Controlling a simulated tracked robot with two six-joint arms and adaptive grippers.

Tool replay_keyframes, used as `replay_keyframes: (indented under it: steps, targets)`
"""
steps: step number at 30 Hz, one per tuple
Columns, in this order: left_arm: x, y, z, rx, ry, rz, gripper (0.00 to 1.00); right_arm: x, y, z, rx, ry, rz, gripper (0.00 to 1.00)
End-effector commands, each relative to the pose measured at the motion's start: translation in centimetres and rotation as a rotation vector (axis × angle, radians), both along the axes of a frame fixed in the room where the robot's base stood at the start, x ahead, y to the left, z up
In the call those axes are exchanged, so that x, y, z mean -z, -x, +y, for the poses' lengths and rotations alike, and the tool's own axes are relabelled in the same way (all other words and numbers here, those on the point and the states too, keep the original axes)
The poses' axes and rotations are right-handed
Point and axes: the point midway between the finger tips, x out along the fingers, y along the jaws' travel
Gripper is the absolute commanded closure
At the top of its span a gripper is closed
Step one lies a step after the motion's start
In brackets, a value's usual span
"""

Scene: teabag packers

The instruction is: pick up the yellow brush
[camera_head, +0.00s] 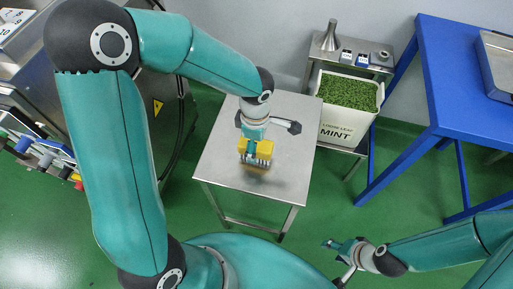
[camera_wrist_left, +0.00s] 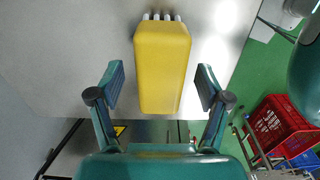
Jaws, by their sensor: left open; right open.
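The yellow brush (camera_head: 259,150) is over the small steel table (camera_head: 216,165) in the head view, partly hidden by my left gripper (camera_head: 256,138). In the left wrist view the brush (camera_wrist_left: 162,68) lies lengthwise between the two fingers of my left gripper (camera_wrist_left: 159,88), with pale bristle tips at its far end. The fingers are open, with a gap on each side of the brush. My right gripper (camera_head: 345,254) is open and empty at the lower right, over the green floor, away from the table.
A white bin of mint leaf (camera_head: 345,130) stands right of the table. A blue table (camera_head: 440,65) is at the right. A steel machine (camera_head: 30,150) stands at the left. Red crates (camera_wrist_left: 277,125) show in the left wrist view. The table's front part is clear.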

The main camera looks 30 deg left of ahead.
Motion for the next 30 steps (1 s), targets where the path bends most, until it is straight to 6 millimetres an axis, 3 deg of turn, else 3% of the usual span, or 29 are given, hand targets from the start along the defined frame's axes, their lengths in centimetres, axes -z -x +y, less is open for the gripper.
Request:
replay_keyframes:
  steps: [5,17,30]
  targets:
    - [-0.01,-0.01,0.01,0.0,0.0,0.0,0.23,0.0,0.0,0.0,0.0,0.0,0.0,0.47]
    - [-0.04,-0.02,0.01,-0.001,0.0,-0.001,0.9,0.0,0.0,0.0,0.0,0.0,0.0,0.47]
    - [-0.83,-0.11,-0.01,-0.001,0.0,-0.004,0.9,-0.09,0.0,0.0,0.0,0.0,0.0,0.47]
